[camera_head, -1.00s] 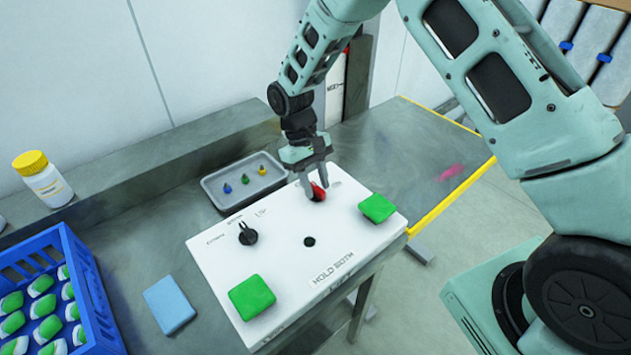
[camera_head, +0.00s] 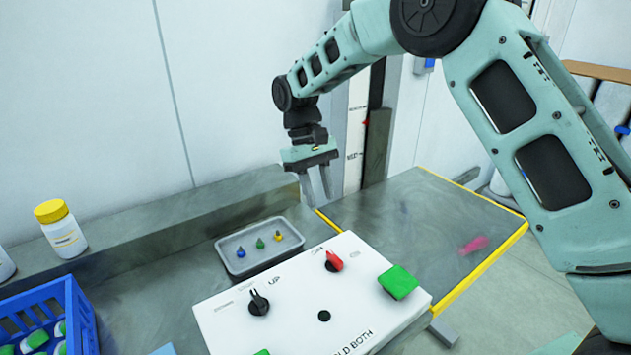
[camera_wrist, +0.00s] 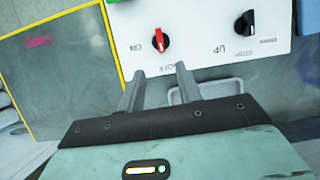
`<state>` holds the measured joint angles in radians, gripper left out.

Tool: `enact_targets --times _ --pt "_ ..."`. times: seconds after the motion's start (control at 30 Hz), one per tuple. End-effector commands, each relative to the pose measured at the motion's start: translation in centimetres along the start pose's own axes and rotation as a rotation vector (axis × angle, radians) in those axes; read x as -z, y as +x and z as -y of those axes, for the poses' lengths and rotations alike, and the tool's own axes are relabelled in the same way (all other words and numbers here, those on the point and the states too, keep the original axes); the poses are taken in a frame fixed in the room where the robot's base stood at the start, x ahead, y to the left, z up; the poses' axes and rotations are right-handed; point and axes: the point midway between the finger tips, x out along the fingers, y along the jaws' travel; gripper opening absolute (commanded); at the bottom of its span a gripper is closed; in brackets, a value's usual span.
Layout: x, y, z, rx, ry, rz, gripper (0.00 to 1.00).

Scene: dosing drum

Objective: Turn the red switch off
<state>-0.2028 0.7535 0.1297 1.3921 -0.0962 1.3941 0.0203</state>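The red switch (camera_head: 334,261) is a rotary knob on top of the white control panel (camera_head: 290,318), beside a black knob (camera_head: 258,302). In the wrist view the red switch (camera_wrist: 160,40) stands clear of my fingers, with an ON label to its left and an OFF label below it. Its handle lies roughly up and down there, its lower end toward the OFF label; I cannot tell which end is the pointer. My gripper (camera_head: 316,188) is above and behind the panel's far edge, fingers apart, with nothing between them.
Green buttons (camera_head: 398,282) sit at the panel's corners. A grey tray (camera_head: 226,247) with small coloured pieces stands behind the panel. A white bottle with a yellow cap (camera_head: 62,230) and a blue crate (camera_head: 80,318) are at left.

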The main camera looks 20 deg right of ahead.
Motion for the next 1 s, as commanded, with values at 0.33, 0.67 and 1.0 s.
enact_targets --times 0.33,0.67,1.0 --pt "0.0 -3.0 0.0 0.000 0.000 0.000 0.35" --pt "-0.1 -3.1 0.2 0.001 -0.003 -0.002 0.35" --pt "-9.2 -2.1 9.3 0.030 -0.163 -0.155 0.35"
